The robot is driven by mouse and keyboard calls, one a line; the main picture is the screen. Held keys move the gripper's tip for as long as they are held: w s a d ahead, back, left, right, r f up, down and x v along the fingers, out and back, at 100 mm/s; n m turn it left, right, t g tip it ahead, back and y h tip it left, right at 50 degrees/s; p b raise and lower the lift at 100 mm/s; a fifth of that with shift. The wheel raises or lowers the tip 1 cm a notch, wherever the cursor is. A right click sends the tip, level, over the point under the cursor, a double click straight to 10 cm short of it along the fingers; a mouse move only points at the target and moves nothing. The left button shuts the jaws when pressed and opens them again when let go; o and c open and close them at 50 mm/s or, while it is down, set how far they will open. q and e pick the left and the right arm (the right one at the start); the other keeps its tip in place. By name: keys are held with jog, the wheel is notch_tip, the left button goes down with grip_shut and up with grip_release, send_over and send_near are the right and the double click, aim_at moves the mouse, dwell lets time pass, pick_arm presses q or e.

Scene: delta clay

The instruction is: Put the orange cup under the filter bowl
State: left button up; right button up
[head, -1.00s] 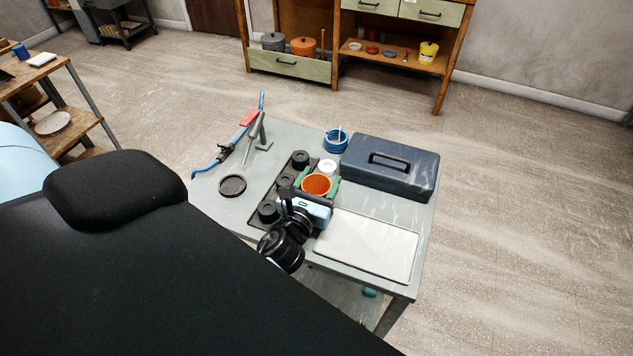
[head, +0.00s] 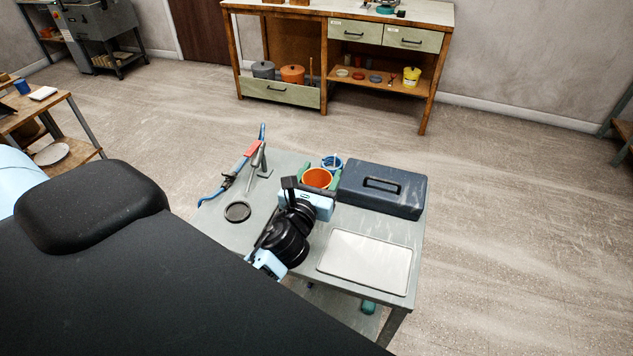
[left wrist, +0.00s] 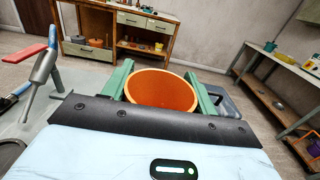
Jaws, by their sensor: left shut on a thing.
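The orange cup (head: 317,178) is held between the green fingers of my left gripper (head: 318,176). In the left wrist view the cup (left wrist: 160,91) shows its open rim and empty-looking inside, with a green finger (left wrist: 118,78) on either side. My left gripper is shut on the cup, which appears raised above the grey table. How high it is cannot be told. My right gripper is not in view. I cannot make out a filter bowl for certain in these frames.
On the grey table are a dark toolbox (head: 381,188), a pale tray (head: 366,262), a black round dish (head: 237,212), a blue ring-shaped container (head: 332,162) and a stand with a red-handled tool (head: 252,148). A wooden cabinet (head: 330,60) stands behind, across open floor.

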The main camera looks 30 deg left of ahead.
pick_arm(q)
jog(key=s+d+r+m+h, duration=0.2)
jog(key=s+d+r+h, duration=0.1)
jog(key=s+d, duration=0.6)
jog(key=s+h, duration=0.1)
jog(key=s, duration=0.2)
jog(key=shift+s+r+m, duration=0.2)
jog(key=shift+r+m, duration=0.05)
jog(key=shift+m, duration=0.05)
